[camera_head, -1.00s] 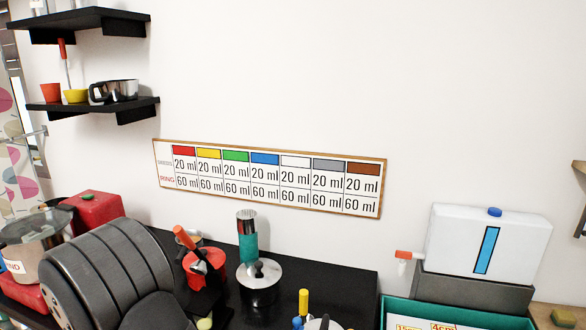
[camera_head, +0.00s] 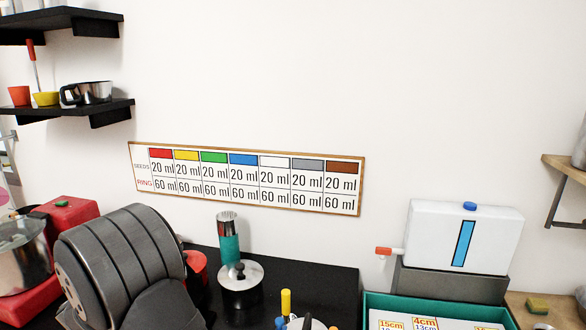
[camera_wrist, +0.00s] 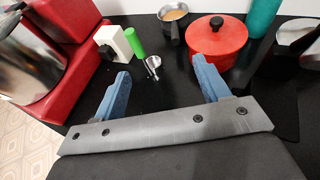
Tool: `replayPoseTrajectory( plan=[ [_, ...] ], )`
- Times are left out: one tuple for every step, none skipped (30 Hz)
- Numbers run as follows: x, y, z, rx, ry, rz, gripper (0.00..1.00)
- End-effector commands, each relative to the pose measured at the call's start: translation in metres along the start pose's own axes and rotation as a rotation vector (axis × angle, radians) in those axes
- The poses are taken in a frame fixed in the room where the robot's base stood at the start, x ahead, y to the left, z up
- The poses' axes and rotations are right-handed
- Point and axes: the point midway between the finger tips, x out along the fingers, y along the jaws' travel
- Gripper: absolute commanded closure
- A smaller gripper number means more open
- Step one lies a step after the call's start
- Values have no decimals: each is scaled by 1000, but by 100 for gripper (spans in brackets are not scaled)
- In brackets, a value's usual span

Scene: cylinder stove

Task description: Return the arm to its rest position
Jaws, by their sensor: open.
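My gripper (camera_wrist: 162,86) is open, with two blue fingers spread apart over the black counter and nothing between their tips. A red lidded pot (camera_wrist: 217,42) stands beyond the right finger. A small metal spoon (camera_wrist: 153,67) lies beyond the gap between the fingers. In the head view my dark grey arm covers the lower left, and the gripper itself is hidden behind it. Only an edge of the red pot (camera_head: 196,266) shows beside the arm.
A red appliance (camera_head: 70,215) with a metal pot stands left of my arm. A teal-banded cylinder (camera_head: 229,240) and a lidded metal pot (camera_head: 240,284) stand to its right. A white tank (camera_head: 465,235) is at right. A small brown-filled pot (camera_wrist: 173,22) is at the back.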

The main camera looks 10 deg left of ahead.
Motion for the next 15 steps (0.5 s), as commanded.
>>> replayPoseTrajectory(
  plan=[
    [0, -3, 12, 7, -2, -8, 32],
    [-1, -5, 18, 9, -2, -12, 32],
    [-1, -8, 25, 11, -2, -19, 32],
    [-1, -10, 30, 12, -2, -24, 32],
    [-1, -12, 36, 16, -2, -29, 32],
    [-2, -14, 44, 17, -3, -35, 32],
    [-2, -16, 50, 18, -2, -39, 32],
    [-3, -18, 55, 20, -2, -43, 32],
    [-4, -20, 63, 22, -2, -48, 32],
    [-4, -22, 69, 24, -2, -53, 32],
    [-4, -24, 74, 26, -2, -58, 32],
    [-5, -28, 81, 27, -2, -64, 32],
    [-6, -30, 87, 29, -2, -68, 32],
    [-7, -32, 93, 30, -2, -72, 32],
    [-8, -35, 100, 32, -2, -77, 32]
  ],
)
